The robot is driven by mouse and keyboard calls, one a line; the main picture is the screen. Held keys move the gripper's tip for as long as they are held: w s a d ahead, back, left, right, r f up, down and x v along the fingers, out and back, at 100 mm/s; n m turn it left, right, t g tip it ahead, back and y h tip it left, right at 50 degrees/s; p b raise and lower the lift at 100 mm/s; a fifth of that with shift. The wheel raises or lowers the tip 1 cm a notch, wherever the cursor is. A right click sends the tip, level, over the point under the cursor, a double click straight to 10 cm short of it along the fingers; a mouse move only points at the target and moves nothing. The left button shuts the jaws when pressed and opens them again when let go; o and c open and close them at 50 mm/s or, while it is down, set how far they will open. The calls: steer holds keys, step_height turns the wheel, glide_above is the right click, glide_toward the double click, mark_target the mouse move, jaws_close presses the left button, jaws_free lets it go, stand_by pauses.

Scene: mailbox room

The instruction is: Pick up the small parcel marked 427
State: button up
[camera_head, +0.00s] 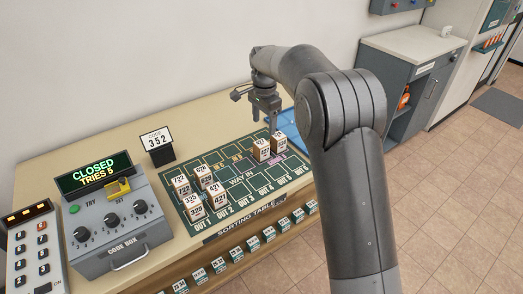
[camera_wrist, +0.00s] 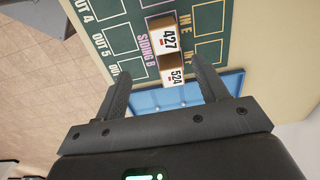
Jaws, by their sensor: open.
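The small parcel marked 427 (camera_wrist: 168,38) is a brown box with a white label on top, standing on the green sorting table in the wrist view. In the head view it appears to be the left one (camera_head: 261,150) of a pair at the table's right part. A parcel marked 524 (camera_wrist: 173,71) stands right beside it, nearer my gripper. My gripper (camera_wrist: 163,70) is open and empty. Its fingers lie on either side of the 524 parcel in the picture, with 427 beyond the tips. In the head view my gripper (camera_head: 272,127) points down, over or just behind the pair.
Several other parcels (camera_head: 200,190) stand in slots at the table's left. A blue tray (camera_head: 288,118) lies behind the pair.

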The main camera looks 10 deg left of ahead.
mark_target(261, 143)
steer(key=shift+w+a+f, duration=0.2)
steer(key=shift+a+f, duration=0.25)
steer(key=shift+f, duration=0.1)
steer(key=shift+w+a+f, duration=0.15)
steer(key=shift+a+f, duration=0.3)
steer(key=shift+f, duration=0.05)
step_height(261, 143, down, 5)
steer(key=shift+f, duration=0.2)
steer(key=shift+d+f, duration=0.2)
steer(key=shift+f, duration=1.15)
steer(key=shift+d+f, duration=0.2)
steer(key=shift+f, duration=1.15)
steer(key=c, duration=1.1)
